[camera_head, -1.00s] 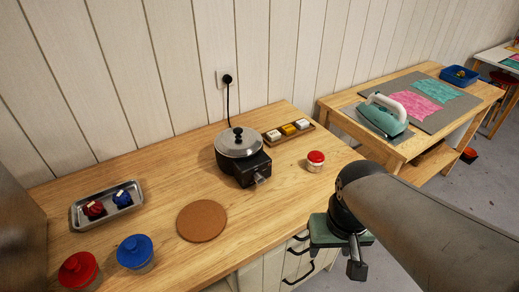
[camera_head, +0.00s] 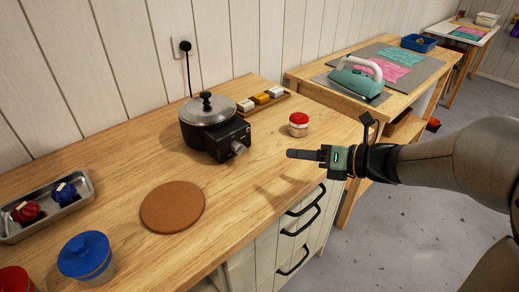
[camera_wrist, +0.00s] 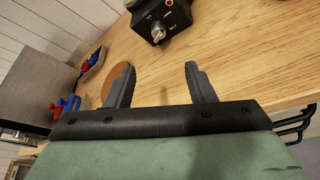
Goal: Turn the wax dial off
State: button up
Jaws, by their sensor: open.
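The wax dial (camera_head: 238,147) is a small metallic knob on the front of a black heater box (camera_head: 224,138), under a lidded grey pot (camera_head: 207,110). In the wrist view the dial (camera_wrist: 157,34) shows at the top, beyond my fingertips. My gripper (camera_head: 304,154) is in front of the heater to the right, above the table's front edge, apart from the dial. In the wrist view its two fingers (camera_wrist: 155,78) are spread with nothing between them. Which setting the dial points to is too small to tell.
A red-lidded jar (camera_head: 298,124) stands right of the heater, with a wooden tray of small blocks (camera_head: 262,99) behind. A cork mat (camera_head: 172,206) lies front left. A blue-lidded jar (camera_head: 87,257) and a metal tray (camera_head: 45,221) are further left. A cord runs to the wall socket (camera_head: 182,44).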

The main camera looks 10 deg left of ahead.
aim_at(244, 149)
jog(key=x, duration=0.8)
jog(key=b+x, duration=0.1)
jog(key=x, duration=0.8)
jog(key=shift+s, duration=0.25)
jog(key=c, duration=1)
